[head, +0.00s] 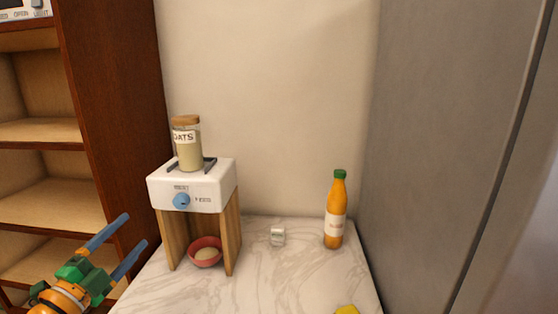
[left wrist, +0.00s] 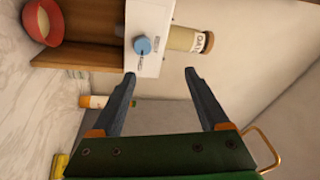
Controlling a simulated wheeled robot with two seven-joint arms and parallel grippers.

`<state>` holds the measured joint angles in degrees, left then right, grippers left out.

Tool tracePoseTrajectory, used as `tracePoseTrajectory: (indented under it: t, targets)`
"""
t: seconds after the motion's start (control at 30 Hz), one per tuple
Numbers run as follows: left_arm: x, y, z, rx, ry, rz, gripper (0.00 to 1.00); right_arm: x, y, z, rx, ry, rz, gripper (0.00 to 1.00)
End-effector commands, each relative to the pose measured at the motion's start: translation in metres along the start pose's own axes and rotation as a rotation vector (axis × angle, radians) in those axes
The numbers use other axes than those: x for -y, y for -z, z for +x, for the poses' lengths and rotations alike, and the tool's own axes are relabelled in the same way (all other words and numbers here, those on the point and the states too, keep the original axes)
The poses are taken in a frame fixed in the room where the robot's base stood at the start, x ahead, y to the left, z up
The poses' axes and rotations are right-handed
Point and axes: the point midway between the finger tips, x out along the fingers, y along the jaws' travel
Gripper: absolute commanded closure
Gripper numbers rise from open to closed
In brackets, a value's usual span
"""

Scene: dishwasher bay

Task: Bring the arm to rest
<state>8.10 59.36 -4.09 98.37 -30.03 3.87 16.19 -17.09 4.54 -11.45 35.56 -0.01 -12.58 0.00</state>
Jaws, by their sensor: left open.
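My left gripper (head: 133,240) is at the lower left of the head view, in front of the wooden shelves. Its two blue fingers are spread apart with nothing between them. In the left wrist view the open fingers (left wrist: 160,75) point towards the white dispenser box (left wrist: 152,30), apart from it. The dispenser (head: 222,190) has a blue knob (head: 181,201) on its front and stands on wooden legs. An oats jar (head: 188,150) stands upright on top of it. A red bowl (head: 205,258) with pale contents sits beneath it. My right gripper is not in view.
An orange bottle (head: 335,215) with a green cap stands upright at the counter's right. A yellow object (head: 347,310) is cut off at the bottom edge. The marble counter (head: 270,280) is clear in the middle. A grey panel (head: 440,150) bounds the right.

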Motion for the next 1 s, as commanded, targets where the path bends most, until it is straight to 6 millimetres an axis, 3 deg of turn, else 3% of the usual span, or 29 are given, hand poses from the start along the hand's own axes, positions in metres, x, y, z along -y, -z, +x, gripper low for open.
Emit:
tracePoseTrajectory:
  t: [0.17,0.3,0.4,0.6,0.8,0.83,1.0]
  targets:
    - [-0.096,-0.005,-0.034,0.322,-0.044,-0.368,0.22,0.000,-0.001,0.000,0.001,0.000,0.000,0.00]
    - [-0.182,0.005,-0.096,0.648,-0.202,-0.642,0.22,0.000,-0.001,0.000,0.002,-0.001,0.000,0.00]
    - [-0.228,0.024,-0.142,0.831,-0.339,-0.778,0.22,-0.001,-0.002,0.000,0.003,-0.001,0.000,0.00]
    - [-0.278,0.073,-0.219,1.075,-0.592,-0.953,0.22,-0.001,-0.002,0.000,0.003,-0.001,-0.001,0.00]
    - [-0.298,0.128,-0.282,1.239,-0.837,-1.080,0.22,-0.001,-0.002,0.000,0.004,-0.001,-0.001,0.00]
    - [-0.305,0.131,-0.288,1.254,-0.863,-1.087,0.22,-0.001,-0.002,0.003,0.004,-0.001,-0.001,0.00]
    - [-0.376,0.109,-0.292,1.277,-0.884,-1.066,0.22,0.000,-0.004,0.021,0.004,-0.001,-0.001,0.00]
